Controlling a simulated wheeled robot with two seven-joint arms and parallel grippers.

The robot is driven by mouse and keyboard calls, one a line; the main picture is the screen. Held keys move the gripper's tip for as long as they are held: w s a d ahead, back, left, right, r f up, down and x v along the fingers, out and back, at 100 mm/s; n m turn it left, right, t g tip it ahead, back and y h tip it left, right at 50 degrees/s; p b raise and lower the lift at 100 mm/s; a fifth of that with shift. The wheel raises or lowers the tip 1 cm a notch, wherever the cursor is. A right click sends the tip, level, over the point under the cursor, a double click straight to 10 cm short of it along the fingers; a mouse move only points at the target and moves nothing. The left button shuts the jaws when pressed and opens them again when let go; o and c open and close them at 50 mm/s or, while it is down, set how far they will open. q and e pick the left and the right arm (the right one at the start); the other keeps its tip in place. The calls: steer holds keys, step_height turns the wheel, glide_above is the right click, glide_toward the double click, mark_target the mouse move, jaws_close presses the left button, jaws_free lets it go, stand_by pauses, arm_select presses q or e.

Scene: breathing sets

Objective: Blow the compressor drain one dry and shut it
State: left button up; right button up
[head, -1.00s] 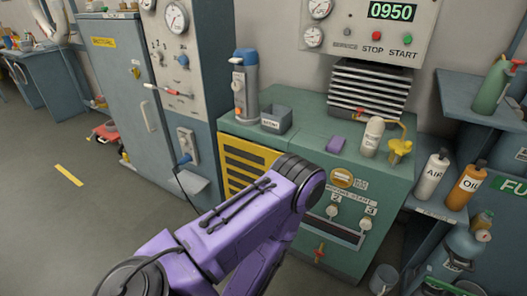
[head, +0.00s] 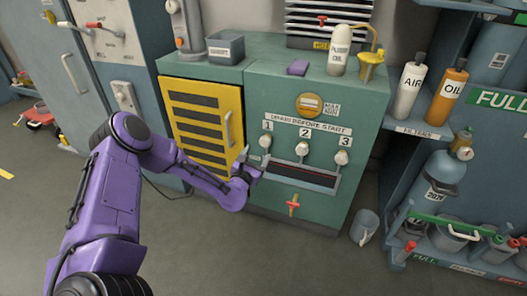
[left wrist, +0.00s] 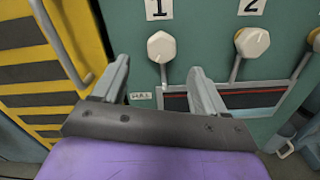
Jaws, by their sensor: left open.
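The drain one valve has a pale knob on a stem under the label 1, at the left of the green compressor front (head: 225,72). Its knob (head: 265,141) shows in the head view and, larger, in the left wrist view (left wrist: 162,46). My left gripper (head: 254,168) is open just below and in front of it. In the left wrist view its two fingers (left wrist: 160,80) stand apart, with the knob beyond and above the gap, apart from both. Knobs two (head: 302,149) and three (head: 342,157) sit to the right. My right gripper is out of view.
A yellow louvred door (head: 203,125) with a handle is left of the drains. A dark slot (head: 300,175) lies under the knobs, and a red-handled valve (head: 293,204) below.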

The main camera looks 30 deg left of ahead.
mark_target(264, 144)
arm_select(q)
steer(key=b+x, duration=0.1)
steer(key=x, duration=0.6)
steer(key=shift+w+f, duration=0.1)
steer(key=shift+d, duration=0.1)
steer(key=c, duration=1.1)
steer(key=shift+o, duration=0.2)
